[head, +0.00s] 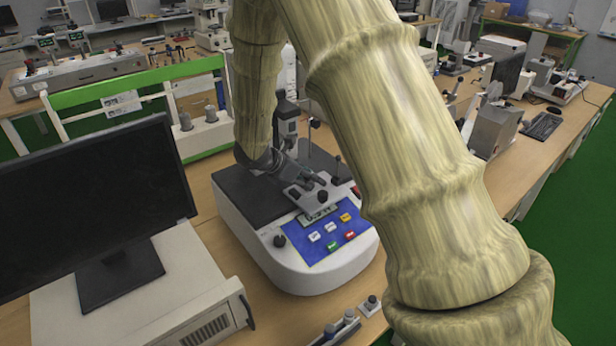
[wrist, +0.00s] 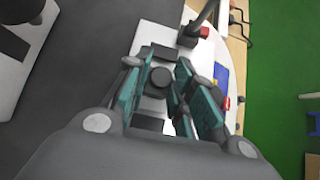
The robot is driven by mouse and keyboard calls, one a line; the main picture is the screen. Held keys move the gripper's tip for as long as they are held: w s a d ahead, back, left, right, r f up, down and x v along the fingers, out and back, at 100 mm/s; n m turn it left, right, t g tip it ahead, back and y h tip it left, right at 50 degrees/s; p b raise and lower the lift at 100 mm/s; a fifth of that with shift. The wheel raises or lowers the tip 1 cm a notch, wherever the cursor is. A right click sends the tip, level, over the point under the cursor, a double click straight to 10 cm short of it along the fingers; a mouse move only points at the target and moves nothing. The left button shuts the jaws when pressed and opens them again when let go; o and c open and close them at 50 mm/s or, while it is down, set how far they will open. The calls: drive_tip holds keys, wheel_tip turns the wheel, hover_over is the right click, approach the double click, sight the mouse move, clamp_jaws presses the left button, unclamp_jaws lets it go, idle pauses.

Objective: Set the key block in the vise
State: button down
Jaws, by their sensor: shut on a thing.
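My gripper (wrist: 160,72) is over the white-and-dark bench machine (head: 360,250). In the wrist view its teal-lined fingers close from both sides on a small dark grey piece with a round top (wrist: 161,79), which appears to be the key block. The fingers hide its sides and lower part, so I cannot tell whether it touches what is beneath. In the head view my gripper (head: 285,172) is small and dark beside a light metal fixture with a black knob (head: 322,196), which may be the vise. The held piece is not clear there.
A dark upright column (head: 288,120) stands behind my gripper. The machine's blue button panel (head: 325,236) faces front. A black monitor (head: 90,205) stands at left. Small knobbed parts (head: 350,316) lie at the front. Open wooden bench shows right of the machine.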

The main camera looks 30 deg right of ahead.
drive_tip(key=shift+f, duration=0.2)
drive_tip(key=c, duration=1.2)
unclamp_jaws()
drive_tip(key=shift+r, duration=0.1)
drive_tip(key=shift+r, duration=0.1)
drive_tip(key=shift+r, duration=0.15)
drive_tip(key=shift+a+r, duration=0.15)
drive_tip(key=shift+a, duration=0.2)
drive_tip(key=b+v, duration=0.3)
drive_tip(key=v, duration=0.8)
drive_tip(key=shift+r, duration=0.15)
